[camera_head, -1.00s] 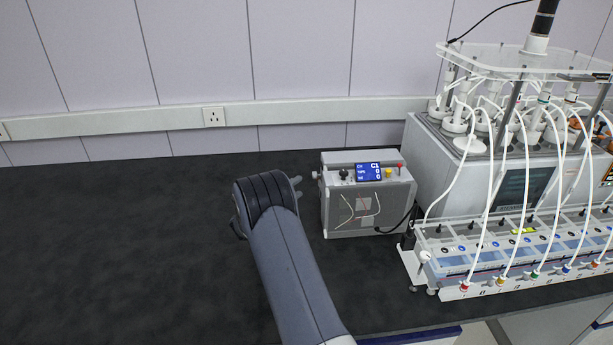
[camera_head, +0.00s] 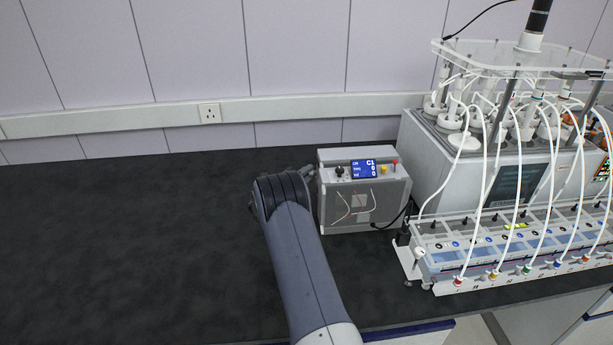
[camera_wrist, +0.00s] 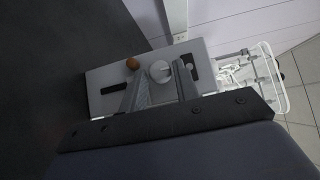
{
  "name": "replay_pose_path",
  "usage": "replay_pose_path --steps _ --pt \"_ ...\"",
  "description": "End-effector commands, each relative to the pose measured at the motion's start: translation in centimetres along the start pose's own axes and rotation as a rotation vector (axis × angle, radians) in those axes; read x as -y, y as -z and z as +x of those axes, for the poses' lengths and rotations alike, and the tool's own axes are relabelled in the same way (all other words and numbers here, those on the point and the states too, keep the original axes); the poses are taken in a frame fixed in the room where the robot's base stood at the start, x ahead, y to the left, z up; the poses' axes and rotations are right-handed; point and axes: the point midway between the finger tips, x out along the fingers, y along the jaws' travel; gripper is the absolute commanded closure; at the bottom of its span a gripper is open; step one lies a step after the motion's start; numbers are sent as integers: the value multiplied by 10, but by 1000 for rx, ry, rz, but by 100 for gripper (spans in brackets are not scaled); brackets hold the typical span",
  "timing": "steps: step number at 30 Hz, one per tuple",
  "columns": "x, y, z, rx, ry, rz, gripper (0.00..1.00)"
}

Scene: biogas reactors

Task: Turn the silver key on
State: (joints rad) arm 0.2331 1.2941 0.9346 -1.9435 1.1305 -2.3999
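The side of the control box (camera_wrist: 108,75) fills the middle of the wrist view. A round whitish dial (camera_wrist: 160,70) is on it, with a small silver part at its centre that looks like the key; its angle is too small to read. My gripper (camera_wrist: 161,66) is open, one finger on each side of the round dial. I cannot tell whether the fingers touch it. In the head view the control box (camera_head: 365,190) stands on the bench, and my gripper is beside its left side, mostly hidden behind my wrist.
The box also has a blue display (camera_head: 363,169), a yellow button (camera_head: 384,169) and a red button (camera_head: 395,163). The reactor unit (camera_head: 490,165) with white tubes stands to the right. The black bench (camera_head: 120,240) is clear on the left.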

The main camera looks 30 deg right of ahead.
Motion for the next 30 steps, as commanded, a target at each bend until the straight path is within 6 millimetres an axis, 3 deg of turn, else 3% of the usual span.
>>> replay_pose_path --steps 10,30 --pt "0 0 0 0 0 0 99" --pt "-12 0 0 -1 139 139 99"
